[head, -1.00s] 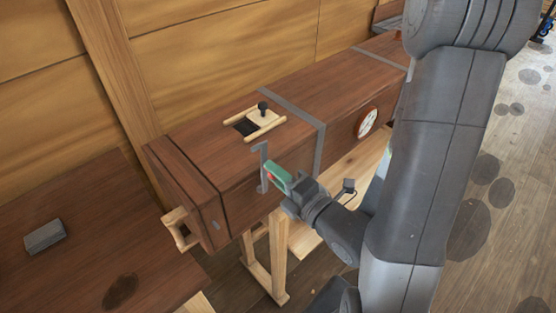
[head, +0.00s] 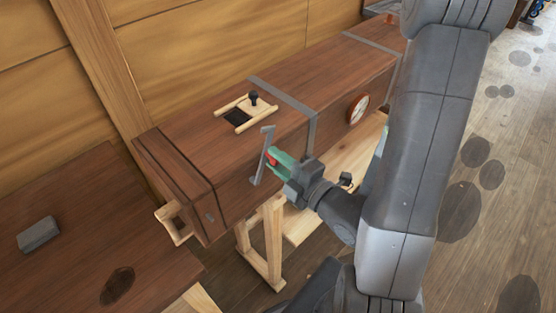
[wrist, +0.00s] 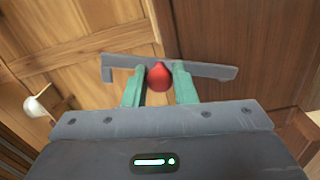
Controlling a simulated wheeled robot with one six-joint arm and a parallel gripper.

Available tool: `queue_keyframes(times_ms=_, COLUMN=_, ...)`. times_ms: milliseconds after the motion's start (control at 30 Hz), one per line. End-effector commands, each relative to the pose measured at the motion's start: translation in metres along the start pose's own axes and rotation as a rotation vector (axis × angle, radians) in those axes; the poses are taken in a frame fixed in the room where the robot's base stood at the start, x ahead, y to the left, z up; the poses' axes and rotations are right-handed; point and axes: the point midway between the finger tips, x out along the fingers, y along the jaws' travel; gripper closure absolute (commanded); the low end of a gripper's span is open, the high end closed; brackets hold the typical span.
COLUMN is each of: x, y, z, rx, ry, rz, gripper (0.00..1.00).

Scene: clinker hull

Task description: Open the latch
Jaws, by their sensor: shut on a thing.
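The latch (head: 264,152) is a flat grey metal bar with a short hooked end, on the front side of a long dark-brown wooden box (head: 225,160). In the head view it stands tilted, its hooked top leaning right. In the wrist view the bar (wrist: 210,69) runs across the picture, the hooked end at the left. A red knob (wrist: 158,76) sticks out from it. My gripper (head: 278,160) has green fingers and is shut on this red knob; in the wrist view the fingers (wrist: 159,84) stand on either side of it.
On the box top is a small hatch with wooden rails (head: 241,112) and a black knob. A round dial (head: 358,108) is on its front side. A wooden stand (head: 272,243) is below. A grey block (head: 38,234) lies on the brown surface at left. Open floor is at right.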

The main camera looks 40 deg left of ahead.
Motion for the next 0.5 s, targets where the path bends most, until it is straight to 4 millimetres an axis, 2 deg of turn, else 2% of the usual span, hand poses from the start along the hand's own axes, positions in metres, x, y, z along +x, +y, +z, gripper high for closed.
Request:
queue_keyframes(times_ms=100, x=-0.0001, y=0.0004, z=-0.0007, rx=0.0, ry=0.003, rz=0.001, gripper=1.0)
queue_keyframes(times_ms=133, x=-0.0001, y=0.0004, z=-0.0008, rx=0.0, ry=0.003, rz=0.001, gripper=0.72)
queue_keyframes(times_ms=200, x=-0.0001, y=0.0004, z=-0.0007, rx=0.0, ry=0.002, rz=0.001, gripper=0.58)
queue_keyframes(times_ms=233, x=0.0, y=0.0004, z=-0.0006, rx=0.0, ry=0.002, rz=0.001, gripper=0.55)
queue_keyframes(times_ms=500, x=0.0, y=0.0004, z=-0.0003, rx=-0.001, ry=0.001, rz=0.0, gripper=0.55)
